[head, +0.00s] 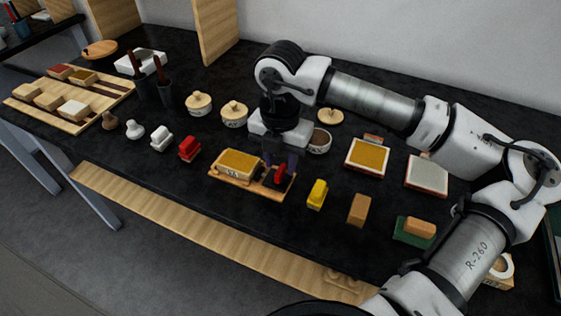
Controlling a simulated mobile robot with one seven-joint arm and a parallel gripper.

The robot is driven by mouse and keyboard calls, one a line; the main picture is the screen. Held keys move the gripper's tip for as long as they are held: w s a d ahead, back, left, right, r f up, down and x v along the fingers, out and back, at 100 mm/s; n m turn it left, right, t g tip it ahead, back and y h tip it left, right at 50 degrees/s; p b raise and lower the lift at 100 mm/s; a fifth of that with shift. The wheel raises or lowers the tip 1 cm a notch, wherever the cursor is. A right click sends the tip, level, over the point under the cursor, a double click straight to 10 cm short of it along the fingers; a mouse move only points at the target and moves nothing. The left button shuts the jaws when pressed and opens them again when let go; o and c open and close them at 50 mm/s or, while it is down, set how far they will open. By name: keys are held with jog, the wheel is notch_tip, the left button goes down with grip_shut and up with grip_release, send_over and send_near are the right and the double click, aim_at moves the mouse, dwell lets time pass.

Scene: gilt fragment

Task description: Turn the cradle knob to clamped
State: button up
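The cradle is a wooden board (222,180) near the middle of the dark bench. A gold-topped block (239,163) sits on its left part. A red knob (280,175) stands on a dark plate at the cradle's right end. My gripper (280,168) points down right at the knob, with its dark fingers close to it. I cannot tell whether the fingers touch or grip the knob. The knob's upper part is partly hidden by the gripper, and the marks around it are too small to read.
Red (189,149), yellow (317,194) and brown (359,209) blocks stand near the cradle. Lidded pots (234,114) stand behind it. A gold panel (368,157) lies to the right. A wooden strip (200,224) runs along the bench's front edge. My arm spans the right side.

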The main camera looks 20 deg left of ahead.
jog(key=shift+f, duration=1.1)
grip_shut()
